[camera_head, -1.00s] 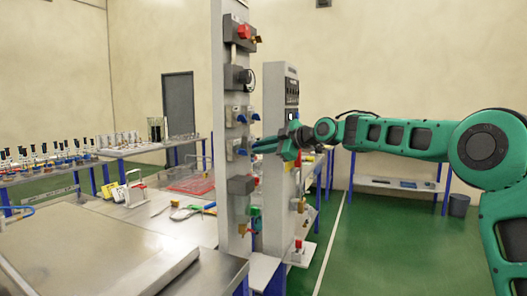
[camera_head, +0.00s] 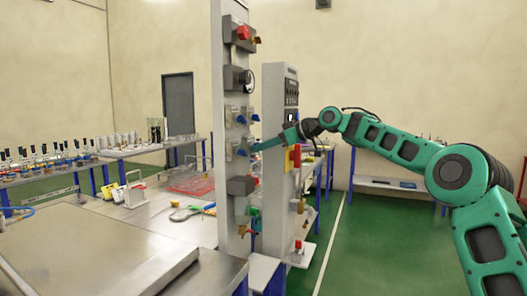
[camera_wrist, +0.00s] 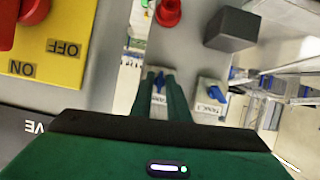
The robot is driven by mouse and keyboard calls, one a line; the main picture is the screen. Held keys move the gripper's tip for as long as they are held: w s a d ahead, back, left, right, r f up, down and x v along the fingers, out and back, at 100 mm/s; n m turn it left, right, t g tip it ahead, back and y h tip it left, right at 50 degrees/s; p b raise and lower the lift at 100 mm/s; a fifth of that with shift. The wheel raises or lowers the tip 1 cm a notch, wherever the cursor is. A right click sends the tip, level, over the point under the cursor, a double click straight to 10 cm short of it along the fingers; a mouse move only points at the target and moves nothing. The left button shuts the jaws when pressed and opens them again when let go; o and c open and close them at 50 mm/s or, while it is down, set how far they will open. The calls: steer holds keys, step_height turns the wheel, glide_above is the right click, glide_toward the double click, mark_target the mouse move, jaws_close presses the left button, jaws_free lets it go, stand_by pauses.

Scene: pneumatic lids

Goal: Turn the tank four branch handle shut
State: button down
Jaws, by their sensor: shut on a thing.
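My gripper (camera_head: 258,146), with green fingers, reaches left to the grey valve panel (camera_head: 231,205). Its fingertips are at a small blue branch handle in the lower valve row. In the wrist view my gripper (camera_wrist: 166,88) is shut on this blue handle (camera_wrist: 158,82), which shows between the fingers. The fingers partly cover the handle's label plate, so I cannot read its number. Another blue handle (camera_wrist: 213,93) sits beside it on a plate marked TANK, its number unclear. More blue handles (camera_head: 240,119) are in the row above in the head view.
A yellow ON/OFF plate (camera_wrist: 50,45) with a red knob (camera_wrist: 4,25) is close at the wrist view's left. A red knob (camera_wrist: 168,12) and dark box (camera_wrist: 232,29) stand on the panel.

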steer(key=shift+w+d+m+g+y, duration=0.15)
steer(key=shift+m+g+y, duration=0.4)
steer(key=shift+m, duration=0.6)
steer(key=shift+w+m+g+y, duration=0.25)
steer(key=shift+m+g, duration=0.55)
steer(key=shift+m, duration=0.3)
steer(key=shift+w+d+m+g+y, duration=0.15)
steer(key=shift+m+g+y, duration=0.4)
steer(key=shift+m, duration=0.6)
steer(key=c, duration=2)
jaws_free()
steer(key=shift+w+a+f, duration=0.1)
steer(key=v, duration=1)
steer(key=shift+w+d+r, duration=0.2)
steer(key=shift+w+d, duration=0.05)
steer(key=shift+d, duration=0.05)
